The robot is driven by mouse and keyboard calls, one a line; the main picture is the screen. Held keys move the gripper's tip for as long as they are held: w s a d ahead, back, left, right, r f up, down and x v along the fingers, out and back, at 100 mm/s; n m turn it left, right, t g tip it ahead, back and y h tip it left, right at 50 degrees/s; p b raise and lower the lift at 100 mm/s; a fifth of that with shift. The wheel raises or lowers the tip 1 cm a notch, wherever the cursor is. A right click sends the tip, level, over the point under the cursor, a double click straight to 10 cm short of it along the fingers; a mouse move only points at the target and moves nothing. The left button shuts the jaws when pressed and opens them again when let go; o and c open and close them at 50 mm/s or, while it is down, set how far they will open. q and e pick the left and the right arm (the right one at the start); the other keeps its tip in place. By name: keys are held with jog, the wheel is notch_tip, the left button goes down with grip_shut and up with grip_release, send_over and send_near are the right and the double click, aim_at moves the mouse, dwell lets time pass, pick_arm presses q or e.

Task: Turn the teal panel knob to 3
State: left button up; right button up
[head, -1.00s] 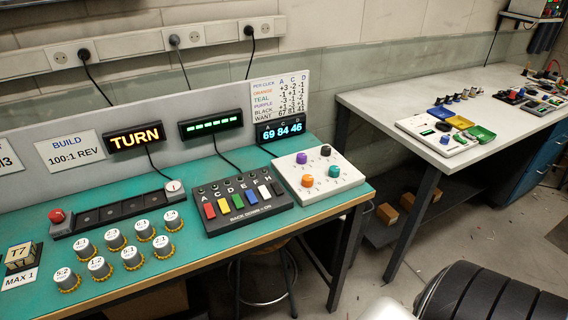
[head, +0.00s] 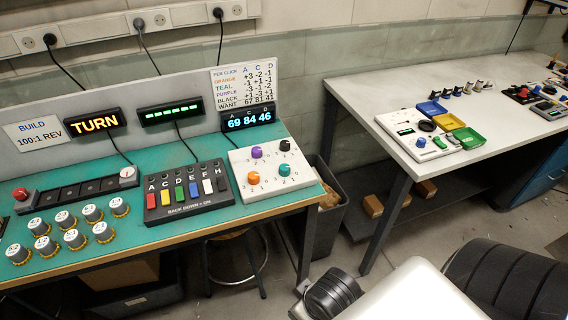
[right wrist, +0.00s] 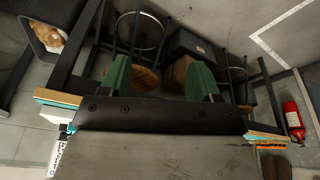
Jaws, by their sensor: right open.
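The teal knob (head: 285,170) sits at the lower right of the white knob panel (head: 262,190) on the teal bench, in the head view. A purple knob (head: 257,152), a black knob (head: 285,145) and an orange knob (head: 253,178) share the panel. The number that the teal knob points to is too small to read. The display (head: 248,120) above reads 69 84 46. My right gripper (right wrist: 160,80) is open and empty in the right wrist view, its green fingers apart, with stool legs and floor beyond. My left gripper is not in view.
The chart (head: 245,90) stands behind the display. Left of the panel are a switch box (head: 188,190) with coloured keys and several grey knobs (head: 72,238). A white table (head: 410,90) stands to the right. A dark bin (head: 330,215) is beside the bench.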

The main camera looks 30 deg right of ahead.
jog(key=w+n+g, duration=0.2)
jog(key=w+n, duration=1.1)
jog(key=w, duration=0.8)
jog(key=w+d+r+n, duration=0.1)
jog(key=w+d+r, duration=0.1)
jog(key=w+d, duration=0.1)
jog(key=w+d+r+n, duration=0.1)
jog(key=w+d+r, duration=0.1)
jog(key=w+d, duration=0.1)
jog(key=w+d+r+n+g, duration=0.1)
jog(key=w+d+r, duration=0.1)
jog(key=w+d, duration=0.1)
jog(key=shift+w+d+r, duration=0.2)
jog(key=shift+w+d, duration=0.1)
jog(key=shift+w, duration=0.05)
notch_tip(320, 180, up, 8)
jog(key=n, duration=0.2)
send_over(285, 167)
notch_tip(285, 167, down, 11)
jog(key=shift+w+r+p, duration=0.1)
jog(key=shift+w+p, duration=0.05)
jog(key=shift+p, duration=0.6)
jog(key=shift+c, duration=0.2)
